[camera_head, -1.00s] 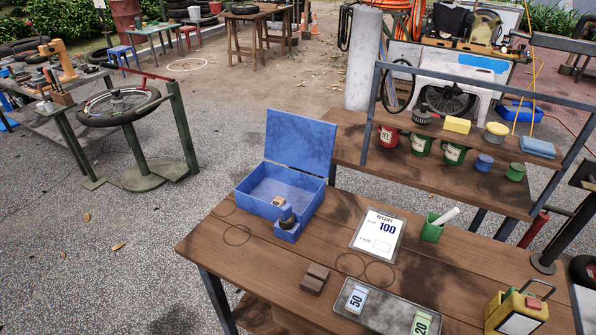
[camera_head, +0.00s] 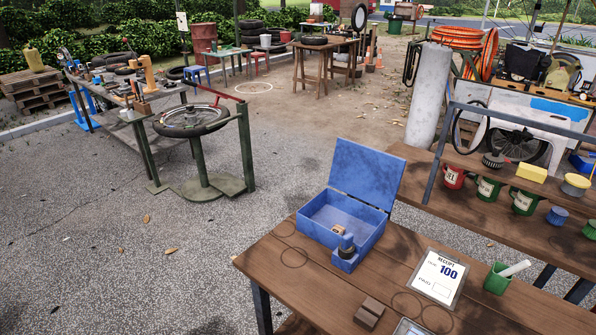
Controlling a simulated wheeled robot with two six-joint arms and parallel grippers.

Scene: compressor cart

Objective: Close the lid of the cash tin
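The blue cash tin (camera_head: 374,238) stands on the wooden table near its far left corner. Its lid (camera_head: 366,175) is open, standing up and leaning slightly back from the rear edge. A small brown item (camera_head: 339,231) shows inside the tin. A blue block with a dark round part (camera_head: 346,252) sits at the tin's front right corner; whether it is fixed to the tin I cannot tell. Neither of my grippers is in view.
A raised shelf with mugs (camera_head: 489,188) stands behind at right. Open paved ground (camera_head: 110,260) lies left of the table.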

